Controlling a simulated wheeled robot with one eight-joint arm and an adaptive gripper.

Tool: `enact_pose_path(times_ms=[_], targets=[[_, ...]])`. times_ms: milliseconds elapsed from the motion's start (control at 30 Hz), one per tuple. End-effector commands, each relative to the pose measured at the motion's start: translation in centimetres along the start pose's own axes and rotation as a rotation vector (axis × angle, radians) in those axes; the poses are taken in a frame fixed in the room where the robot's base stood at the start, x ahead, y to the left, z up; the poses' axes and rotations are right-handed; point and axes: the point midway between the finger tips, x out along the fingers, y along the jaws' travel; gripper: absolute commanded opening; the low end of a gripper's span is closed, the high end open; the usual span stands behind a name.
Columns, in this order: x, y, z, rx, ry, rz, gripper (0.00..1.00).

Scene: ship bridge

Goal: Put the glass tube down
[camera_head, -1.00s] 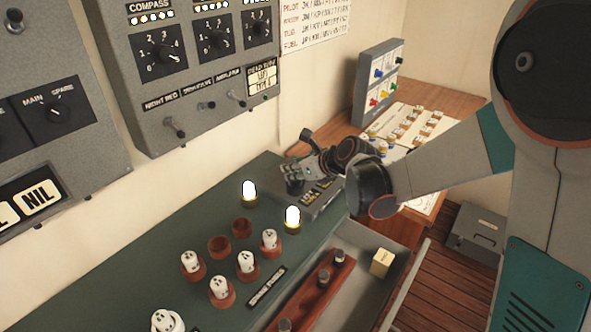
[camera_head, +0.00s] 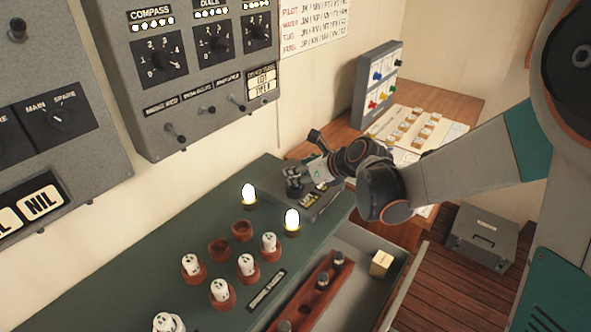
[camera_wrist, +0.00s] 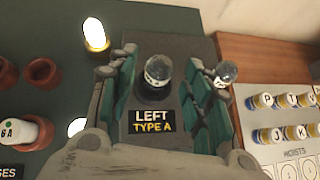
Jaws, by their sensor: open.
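In the wrist view a glass tube (camera_wrist: 158,72) with a clear dome stands upright in a black socket on a grey box labelled "LEFT TYPE A" (camera_wrist: 153,122). My gripper (camera_wrist: 158,88) is open, with one green-padded finger on each side of the tube and gaps between. A second glass-topped piece (camera_wrist: 226,73) shows just outside the right finger; its base is partly hidden. In the head view my gripper (camera_head: 308,166) is over the grey box (camera_head: 318,207) at the far end of the green counter; its fingers are small and partly hidden there.
Two lit lamps (camera_head: 292,219) and several white plugs in brown sockets (camera_head: 246,265) stand on the green counter (camera_head: 150,280). An open drawer holds a brown rack (camera_head: 325,285) and a small cream box (camera_head: 381,263). A switch panel (camera_head: 190,70) hangs on the wall.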

Motion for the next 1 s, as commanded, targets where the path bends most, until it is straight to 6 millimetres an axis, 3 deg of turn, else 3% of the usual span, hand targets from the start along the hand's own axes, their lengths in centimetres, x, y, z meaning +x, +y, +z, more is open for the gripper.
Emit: enact_pose_path(times_ms=[100, 300, 500, 700, 767, 867, 1000], targets=[[-3.0, -0.1, 0.2, 0.002, 0.0, -0.003, 0.46], [-6.5, 0.0, 0.2, 0.0, 0.0, -0.002, 0.46], [-8.3, 0.0, 0.1, 0.0, 0.0, -0.001, 0.46], [-8.7, 0.0, 0.4, 0.012, -0.014, -0.002, 0.46], [-9.1, 0.1, 1.4, 0.049, -0.053, -0.008, 0.46], [-11.0, 0.0, 4.9, 0.181, -0.186, -0.028, 0.46], [-16.3, -1.5, 11.2, 0.525, -0.473, -0.063, 0.46]])
